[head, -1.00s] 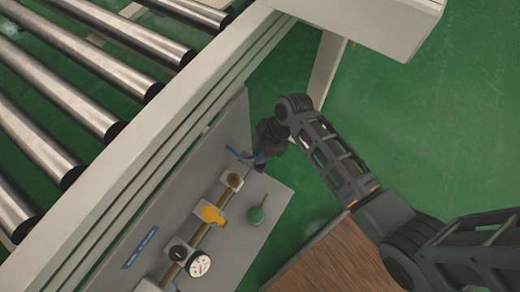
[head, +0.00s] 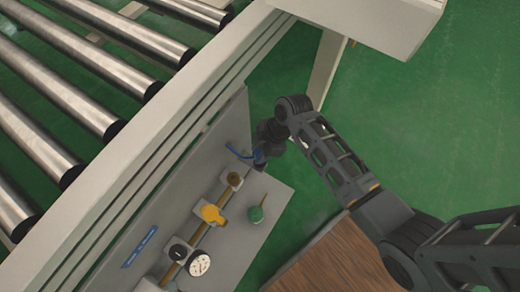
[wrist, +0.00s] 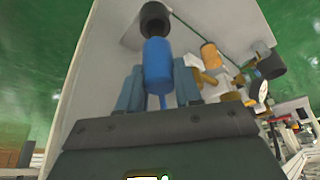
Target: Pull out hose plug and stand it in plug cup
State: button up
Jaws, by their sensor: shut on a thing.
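My gripper (head: 261,160) is by the far end of the grey panel. In the wrist view my gripper (wrist: 158,85) is shut on a blue cylinder, the hose plug (wrist: 157,62), with a finger on each side. A dark cylinder (wrist: 155,19) sits at the plug's far end; I cannot tell whether it is part of the plug or a separate cup. In the head view a blue strip (head: 240,153) shows beside the gripper, and the arm largely hides the plug. I cannot identify the plug cup for certain.
The grey panel (head: 274,191) carries a small brown fitting (head: 234,179), a yellow valve (head: 211,213), a round gauge (head: 199,264) and a green-topped item (head: 255,214). A roller conveyor (head: 80,98) stands at left. A wooden surface (head: 340,258) lies below my arm.

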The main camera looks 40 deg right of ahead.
jog(key=shift+f+b, duration=0.95)
jog(key=shift+f, duration=0.5)
jog(key=o, duration=1.2)
jog(key=shift+p+v, duration=1)
jog(key=shift+v, duration=2.9)
jog(key=shift+s, duration=0.1)
jog(key=s+d+r+m+t+h+p, duration=0.2)
jog(key=s+r+m+t+p, duration=0.15)
jog(key=s, duration=0.35)
jog(key=s+d+r+m+t+h+p, duration=0.1)
jog(key=s+r+m+t+h+p, duration=0.15)
jog(key=s+r, duration=0.35)
jog(key=s+a+r+m+t+p, duration=0.1)
jog(key=s+r, duration=0.3)
jog(key=r, duration=0.5)
jog(key=s+a+r+m+t+p, duration=0.2)
jog(key=s+r+m+t, duration=0.1)
jog(key=r, duration=0.7)
jog(key=s+a+r+m+t+p, duration=0.1)
jog(key=s+a+r+m+t, duration=0.1)
jog(key=s+r, duration=0.3)
jog(key=shift+a+r+m+t+y, duration=0.15)
jog(key=shift+r+m+t, duration=0.15)
jog(key=shift+r, duration=0.85)
jog(key=shift+a+r+m+t+y, duration=0.1)
jog(key=shift+a+r+m+t, duration=0.15)
jog(key=shift+r, duration=0.9)
